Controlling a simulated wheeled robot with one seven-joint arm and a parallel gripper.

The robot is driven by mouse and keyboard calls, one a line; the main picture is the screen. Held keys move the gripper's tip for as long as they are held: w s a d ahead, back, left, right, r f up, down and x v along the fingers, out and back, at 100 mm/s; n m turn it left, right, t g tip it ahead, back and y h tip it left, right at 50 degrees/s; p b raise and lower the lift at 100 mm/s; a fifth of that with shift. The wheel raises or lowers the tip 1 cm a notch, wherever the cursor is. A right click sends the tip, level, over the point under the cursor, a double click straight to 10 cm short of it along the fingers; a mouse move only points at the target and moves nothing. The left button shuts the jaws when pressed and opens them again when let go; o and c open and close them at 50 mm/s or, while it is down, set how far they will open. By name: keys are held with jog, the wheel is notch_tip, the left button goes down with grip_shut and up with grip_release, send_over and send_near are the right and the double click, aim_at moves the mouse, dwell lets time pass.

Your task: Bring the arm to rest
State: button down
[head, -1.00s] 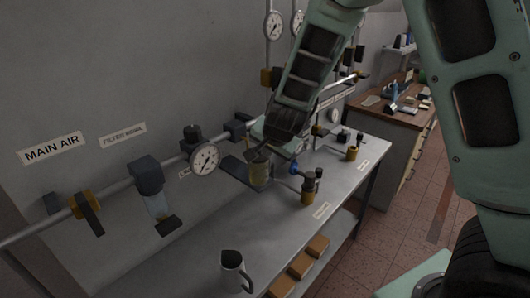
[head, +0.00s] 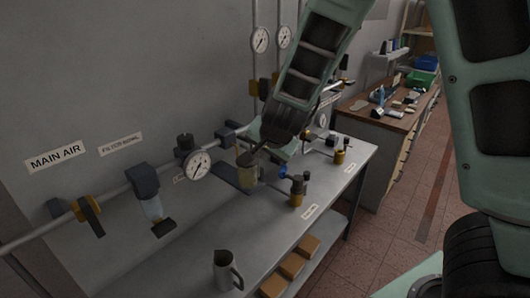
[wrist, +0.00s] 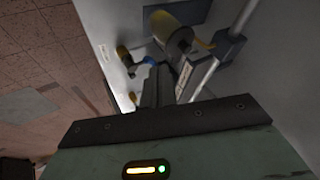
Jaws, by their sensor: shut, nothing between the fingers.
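My arm reaches down from the top of the head view, and my gripper (head: 258,149) is at its end above the metal bench (head: 190,250). The gripper is shut and holds nothing. In the head view its tips overlap the top of a yellowish cylinder (head: 247,172) under the air pipe; I cannot tell whether they touch it. In the wrist view the dark fingers (wrist: 162,78) point toward the bench, and the cylinder (wrist: 172,32) shows beyond them.
A pipe with a gauge (head: 197,165), a yellow valve (head: 88,209) and a filter (head: 148,190) runs along the wall. Floor (head: 400,215) is clear at right.

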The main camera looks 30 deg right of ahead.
jog(key=s+a+f+n+g+y+b, duration=0.2)
jog(key=s+a+f+n+b, duration=0.15)
jog(key=s+a, duration=0.3)
jog(key=s+a+f+n+g+y+b, duration=0.2)
jog(key=s+a+f+n+b, duration=0.1)
jog(key=s+a+n+b, duration=0.3)
jog(key=s+f+n+g+h+b, duration=0.1)
jog(key=s+f+n+b, duration=0.2)
jog(key=s, duration=0.5)
jog(key=s+f+n+g+h+b, duration=0.1)
jog(key=s+f+n+g+b, duration=0.1)
jog(key=s+n, duration=0.4)
jog(key=s+f+b, duration=0.1)
jog(key=s, duration=0.2)
jog(key=shift+s+d+f+b, duration=0.15)
jog(key=shift+s+d+b, duration=0.1)
jog(key=shift+b, duration=0.15)
